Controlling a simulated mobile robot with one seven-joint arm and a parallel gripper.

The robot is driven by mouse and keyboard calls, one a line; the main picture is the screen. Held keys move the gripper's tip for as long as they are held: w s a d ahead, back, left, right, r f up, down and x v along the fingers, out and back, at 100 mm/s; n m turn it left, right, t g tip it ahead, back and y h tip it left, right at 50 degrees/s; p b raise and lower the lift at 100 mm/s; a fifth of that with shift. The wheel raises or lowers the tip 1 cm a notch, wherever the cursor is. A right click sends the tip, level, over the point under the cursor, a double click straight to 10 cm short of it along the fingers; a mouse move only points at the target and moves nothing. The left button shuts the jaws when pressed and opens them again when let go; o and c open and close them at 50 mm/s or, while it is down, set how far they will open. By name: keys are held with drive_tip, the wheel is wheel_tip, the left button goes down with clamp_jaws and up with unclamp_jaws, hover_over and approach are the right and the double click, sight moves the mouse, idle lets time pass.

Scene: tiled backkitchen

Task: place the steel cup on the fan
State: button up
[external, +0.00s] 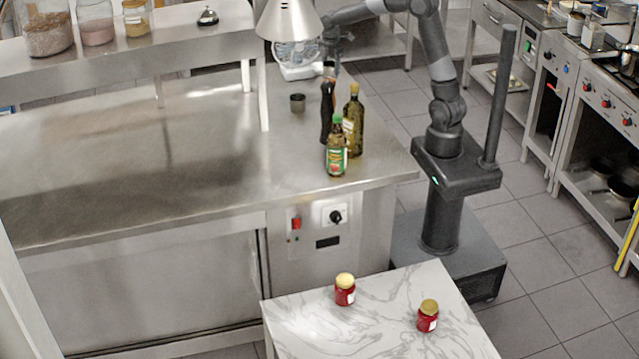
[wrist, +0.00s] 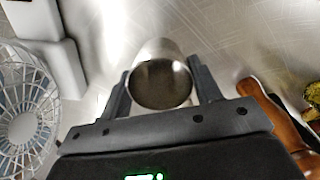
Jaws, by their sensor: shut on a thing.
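The steel cup (wrist: 160,80) is between the two fingers of my gripper (wrist: 163,90) in the wrist view. The gripper is shut on it, and its round opening faces the camera. The fan (external: 297,52) stands on the counter, partly behind the lamp shade in the external view. Its wire cage (wrist: 25,115) and white base (wrist: 45,45) show left of the cup in the wrist view. In the external view my gripper (external: 330,52) is just right of the fan, partly hidden; the held cup is hard to make out there.
A dark mill (external: 327,108) and two bottles (external: 353,118) (external: 337,150) stand at right. A lamp shade (external: 289,20) hangs before the fan. The counter's left side is clear.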

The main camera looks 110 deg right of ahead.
drive_tip(key=w+f, duration=0.1)
drive_tip(key=w, duration=0.1)
drive_tip(key=w+a+f, duration=0.1)
drive_tip(key=w, duration=0.1)
drive_tip(key=w+a+f, duration=0.1)
drive_tip(key=w+f, duration=0.1)
drive_tip(key=shift+w+a, duration=0.1)
drive_tip(key=shift+w, duration=0.05)
drive_tip(key=shift+f, duration=2)
drive_tip(key=shift+f, duration=0.1)
drive_tip(key=o, duration=1)
wheel_tip(320, 180, up, 12)
drive_tip(key=shift+a, duration=0.1)
